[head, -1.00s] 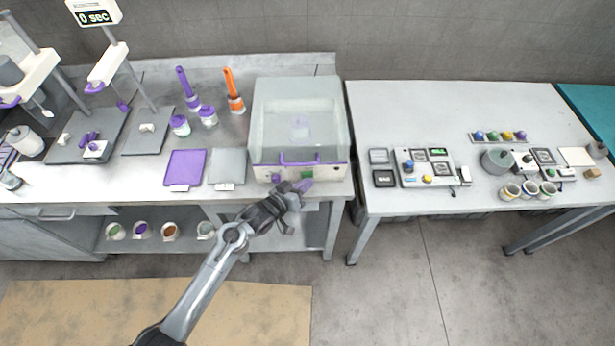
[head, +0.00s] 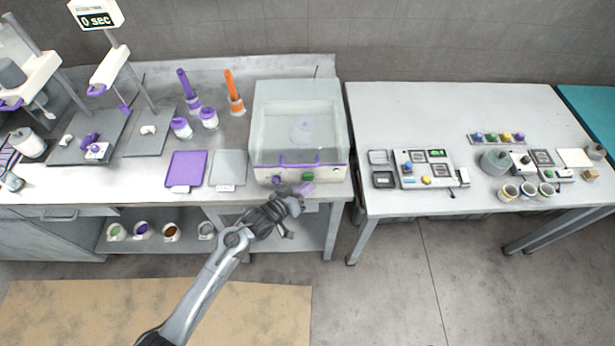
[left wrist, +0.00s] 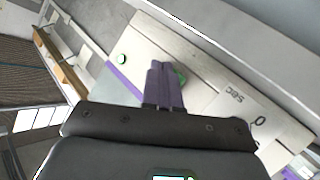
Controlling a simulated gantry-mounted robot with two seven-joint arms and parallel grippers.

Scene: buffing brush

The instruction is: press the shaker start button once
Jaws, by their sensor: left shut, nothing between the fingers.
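The shaker (head: 258,174) is a white box with a clear lid and a purple stripe, at the right end of the left bench. A green button (head: 308,177) sits on its front panel. It also shows in the left wrist view (left wrist: 183,78), partly hidden behind my fingers. My left gripper (head: 306,188) is shut and empty, with purple fingers pointing at the panel just in front of this button. The left wrist view shows the closed fingertips (left wrist: 158,66) overlapping the button; I cannot tell whether they touch it. My right gripper is not in view.
A purple mat (head: 187,168) and grey mat (head: 229,167) lie left of the shaker. Floor in front is clear.

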